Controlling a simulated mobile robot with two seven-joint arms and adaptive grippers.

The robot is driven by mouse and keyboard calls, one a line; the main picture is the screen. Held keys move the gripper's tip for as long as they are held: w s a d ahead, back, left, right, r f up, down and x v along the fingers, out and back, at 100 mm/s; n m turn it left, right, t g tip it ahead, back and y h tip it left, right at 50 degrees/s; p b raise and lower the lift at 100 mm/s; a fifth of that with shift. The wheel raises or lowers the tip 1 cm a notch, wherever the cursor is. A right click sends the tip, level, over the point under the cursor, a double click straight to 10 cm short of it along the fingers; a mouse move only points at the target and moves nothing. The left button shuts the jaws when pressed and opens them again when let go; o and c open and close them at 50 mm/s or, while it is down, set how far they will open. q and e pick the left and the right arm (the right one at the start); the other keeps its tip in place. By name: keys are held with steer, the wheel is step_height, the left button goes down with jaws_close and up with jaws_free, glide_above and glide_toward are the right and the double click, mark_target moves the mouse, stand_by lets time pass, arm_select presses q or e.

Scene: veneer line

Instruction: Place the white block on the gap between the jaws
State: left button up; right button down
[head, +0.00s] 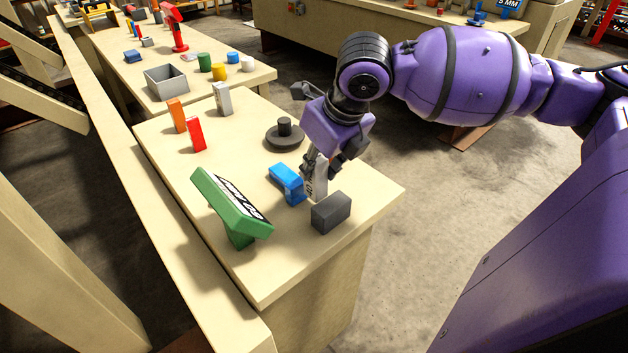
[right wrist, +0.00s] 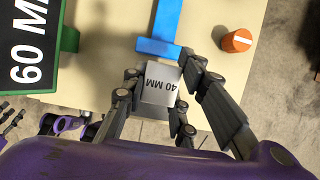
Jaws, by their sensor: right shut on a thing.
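The white block (head: 319,182), lettered 40 MM, is in my right gripper (head: 334,163) near the front right of the bench. In the right wrist view the block (right wrist: 160,84) sits between the fingers of the right gripper (right wrist: 157,104), which is shut on it. A blue piece (head: 286,183) is close to its left, and a dark grey block (head: 331,212) lies just in front. The blue piece (right wrist: 165,28) also shows in the wrist view. I cannot tell which parts are the jaws, or whether the white block touches anything below.
A green 60 MM sign (head: 232,204) stands at the front left. A dark round base with a knob (head: 284,135) is behind the blue piece. Red (head: 196,134), orange (head: 177,115) and pale grey (head: 222,99) blocks stand farther back. The bench's right edge is close.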

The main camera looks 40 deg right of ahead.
mark_target(315, 178)
steer(key=shift+w+f, duration=0.1)
steer(key=shift+f, duration=1.85)
arm_select(q)
steer(key=shift+w+d+r+t, duration=0.1)
steer(key=shift+w+r+t, duration=0.05)
steer(key=shift+w, duration=0.4)
steer(key=shift+w+d+r+t, duration=0.1)
steer(key=shift+w+r+t, duration=0.05)
steer(key=shift+w, duration=0.35)
steer(key=shift+s+a, duration=0.1)
arm_select(e)
steer(key=c, duration=1.4)
jaws_free()
arm_select(q)
steer(key=shift+s+f, duration=0.25)
steer(key=shift+s, duration=0.05)
arm_select(e)
steer(key=p+v, duration=0.3)
steer(key=v, duration=0.8)
steer(key=shift+w+r, duration=0.1)
arm_select(q)
steer(key=shift+w+a+r+p, duration=0.1)
steer(key=shift+w+r+p, duration=0.15)
steer(key=shift+r, duration=0.85)
steer(key=shift+w+r+p, duration=0.15)
steer(key=shift+w+r, duration=0.1)
steer(key=shift+r, duration=0.8)
arm_select(e)
steer(key=shift+s+r, duration=0.25)
steer(key=shift+r, duration=0.15)
